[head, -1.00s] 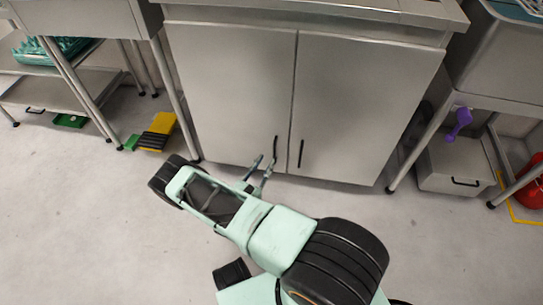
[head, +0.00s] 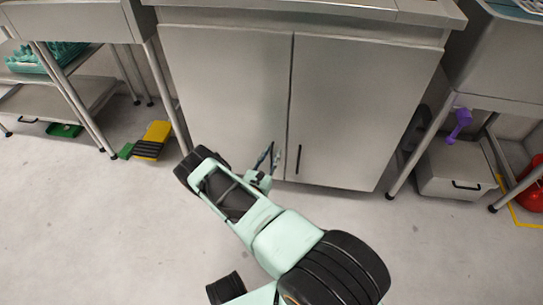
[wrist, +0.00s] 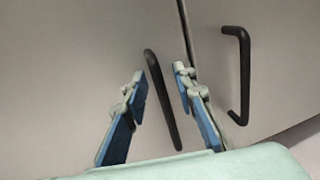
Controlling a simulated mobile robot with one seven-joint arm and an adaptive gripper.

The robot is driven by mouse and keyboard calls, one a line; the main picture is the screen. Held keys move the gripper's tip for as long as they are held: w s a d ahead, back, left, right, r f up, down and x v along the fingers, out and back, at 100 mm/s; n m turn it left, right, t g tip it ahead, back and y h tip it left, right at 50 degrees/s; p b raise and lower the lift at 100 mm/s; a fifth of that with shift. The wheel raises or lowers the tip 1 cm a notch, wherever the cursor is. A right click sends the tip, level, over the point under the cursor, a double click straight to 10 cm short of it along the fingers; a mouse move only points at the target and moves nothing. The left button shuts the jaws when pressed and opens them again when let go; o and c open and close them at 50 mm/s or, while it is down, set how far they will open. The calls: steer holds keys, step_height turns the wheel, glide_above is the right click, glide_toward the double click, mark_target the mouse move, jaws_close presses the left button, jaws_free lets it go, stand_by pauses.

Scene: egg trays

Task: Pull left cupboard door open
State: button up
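The left cupboard door (head: 225,85) is a grey panel and looks closed, level with the right door (head: 340,105). Its black bar handle (wrist: 162,98) stands between the two blue-padded fingers of my gripper (wrist: 158,90) in the wrist view. The fingers are open, with a gap on both sides of the handle. In the head view my gripper (head: 267,160) is at the lower right corner of the left door, and the fingers partly hide the handle. The right door's handle (wrist: 243,75) is to the right of my fingers, apart from them.
A steel counter (head: 300,12) tops the cupboard. A yellow and black item (head: 153,140) lies on the floor at left beside a metal rack. A grey bin (head: 455,172) and a purple object (head: 459,126) are at right. The floor before the doors is clear.

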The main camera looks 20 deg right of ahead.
steer(key=shift+c, duration=0.2)
jaws_close()
stand_by(0.4)
